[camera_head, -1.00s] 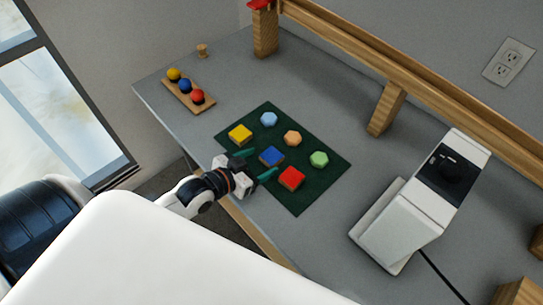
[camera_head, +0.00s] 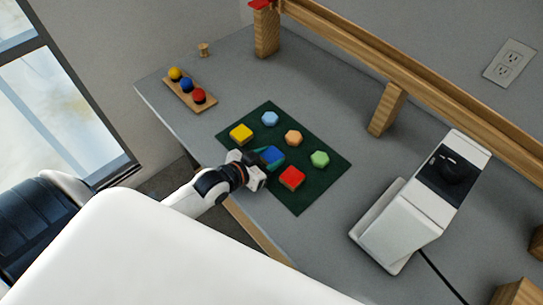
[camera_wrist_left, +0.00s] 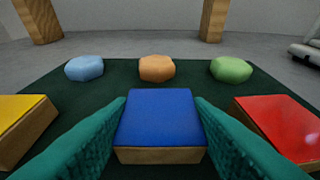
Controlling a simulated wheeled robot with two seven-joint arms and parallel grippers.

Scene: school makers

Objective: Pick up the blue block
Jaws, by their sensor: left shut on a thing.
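The blue block (camera_head: 272,155), with a blue top and wooden sides, sits on the dark green mat (camera_head: 308,193) among several other blocks. In the left wrist view the blue block (camera_wrist_left: 160,120) lies between the two teal fingers of my left gripper (camera_wrist_left: 160,132), one finger along each side. In the head view my left gripper (camera_head: 264,164) reaches in from the left with its fingers around the block and is shut on it. The block looks level and at mat height; I cannot tell if it is touching the mat. My right gripper is not in view.
On the mat are a yellow block (camera_head: 241,133), a red block (camera_head: 292,177) and light blue (camera_head: 270,118), orange (camera_head: 293,138) and green (camera_head: 320,158) hexagons. A wooden tray (camera_head: 179,97) with colored knobs stands left; a white device (camera_head: 420,205) stands right.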

